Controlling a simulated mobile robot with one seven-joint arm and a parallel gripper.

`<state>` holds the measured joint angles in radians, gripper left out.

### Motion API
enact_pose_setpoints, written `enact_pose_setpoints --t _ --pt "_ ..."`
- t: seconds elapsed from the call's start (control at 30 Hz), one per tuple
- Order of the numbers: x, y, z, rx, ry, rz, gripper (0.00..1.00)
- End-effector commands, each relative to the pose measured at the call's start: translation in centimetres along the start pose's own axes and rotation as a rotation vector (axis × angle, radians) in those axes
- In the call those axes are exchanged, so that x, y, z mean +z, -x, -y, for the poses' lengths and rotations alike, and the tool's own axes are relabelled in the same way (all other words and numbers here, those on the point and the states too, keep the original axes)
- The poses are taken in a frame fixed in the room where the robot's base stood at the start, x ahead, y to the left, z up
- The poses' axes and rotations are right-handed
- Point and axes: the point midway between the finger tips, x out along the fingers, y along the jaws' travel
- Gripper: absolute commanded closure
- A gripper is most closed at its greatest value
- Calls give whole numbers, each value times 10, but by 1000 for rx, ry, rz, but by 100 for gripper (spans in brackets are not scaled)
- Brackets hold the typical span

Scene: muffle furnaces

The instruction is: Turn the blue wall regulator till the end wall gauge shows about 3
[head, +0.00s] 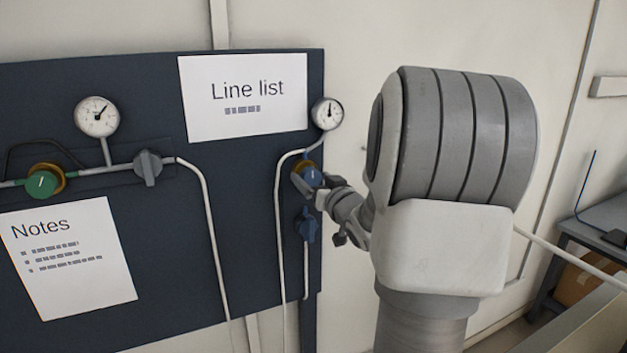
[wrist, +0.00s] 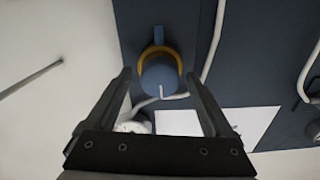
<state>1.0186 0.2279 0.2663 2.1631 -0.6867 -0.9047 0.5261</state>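The blue wall regulator (head: 309,176), a round blue knob with a yellow-orange ring, sits near the right edge of the dark board. The end wall gauge (head: 327,113) is above it; its needle points about straight up, but the numbers are too small to read. My gripper (head: 316,191) is at the regulator, covering part of it. In the wrist view, the regulator (wrist: 160,80) appears between the open fingers of my gripper (wrist: 160,74), with a gap visible on each side. I cannot tell whether the tips reach alongside the knob.
A blue valve handle (head: 308,226) hangs just below the regulator, close to my gripper. A white pipe (head: 280,220) runs down beside it. Further left are a green regulator (head: 42,183), grey valve (head: 148,167) and second gauge (head: 97,116). A grey table (head: 600,218) stands at right.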

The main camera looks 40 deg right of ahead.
Motion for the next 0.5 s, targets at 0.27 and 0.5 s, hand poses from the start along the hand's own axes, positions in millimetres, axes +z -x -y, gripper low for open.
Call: enact_pose_setpoints --t 0.27,0.5 --pt "0 1 0 0 0 -1 14" --pt "0 26 0 2 2 -1 14"
